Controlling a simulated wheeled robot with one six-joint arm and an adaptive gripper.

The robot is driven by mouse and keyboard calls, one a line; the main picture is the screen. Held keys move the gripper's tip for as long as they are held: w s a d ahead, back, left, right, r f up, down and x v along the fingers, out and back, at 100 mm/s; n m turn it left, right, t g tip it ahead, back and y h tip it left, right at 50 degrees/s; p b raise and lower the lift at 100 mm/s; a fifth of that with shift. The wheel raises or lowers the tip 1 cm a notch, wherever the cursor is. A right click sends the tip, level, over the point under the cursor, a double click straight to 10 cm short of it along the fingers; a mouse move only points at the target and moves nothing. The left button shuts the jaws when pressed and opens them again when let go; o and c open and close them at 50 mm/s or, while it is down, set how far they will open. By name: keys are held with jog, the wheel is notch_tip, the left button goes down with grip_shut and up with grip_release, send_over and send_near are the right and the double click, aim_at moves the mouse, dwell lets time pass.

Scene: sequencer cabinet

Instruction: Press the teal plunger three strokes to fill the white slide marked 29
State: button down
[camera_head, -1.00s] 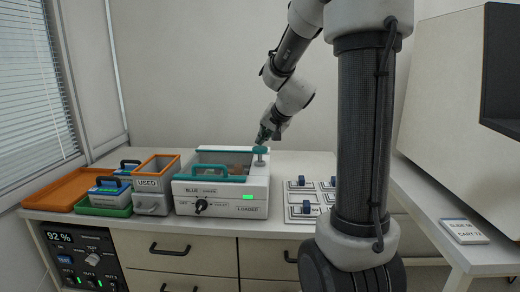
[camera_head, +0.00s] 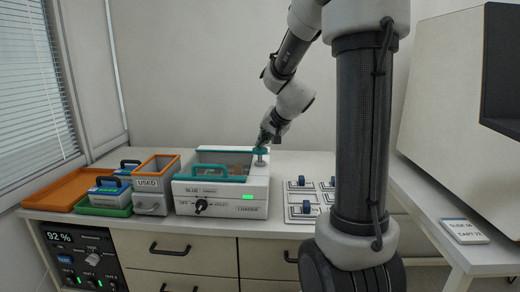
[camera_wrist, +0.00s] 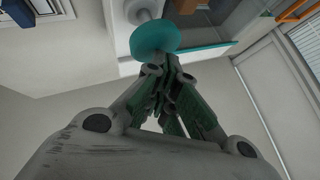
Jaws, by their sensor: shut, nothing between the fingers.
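The teal plunger (camera_head: 260,151) is a round cap on a pale stem at the right rear of the white loader box (camera_head: 222,207). It also shows in the wrist view as a teal disc (camera_wrist: 155,36). My gripper (camera_head: 263,143) is shut and empty, fingers pointing down right at the plunger cap. In the wrist view its fingertips (camera_wrist: 168,62) are at the edge of the disc; I cannot tell for sure whether they touch it. Several white slides with blue handles (camera_head: 300,184) lie right of the box. I cannot read a 29 on any.
A printed card (camera_head: 464,231) lies on the right table.

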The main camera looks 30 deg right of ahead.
jog(key=shift+f, duration=1.15)
dwell(0.9)
jog(key=shift+r, duration=1.9)
jog(key=shift+r, duration=2.5)
jog(key=shift+a, duration=0.1)
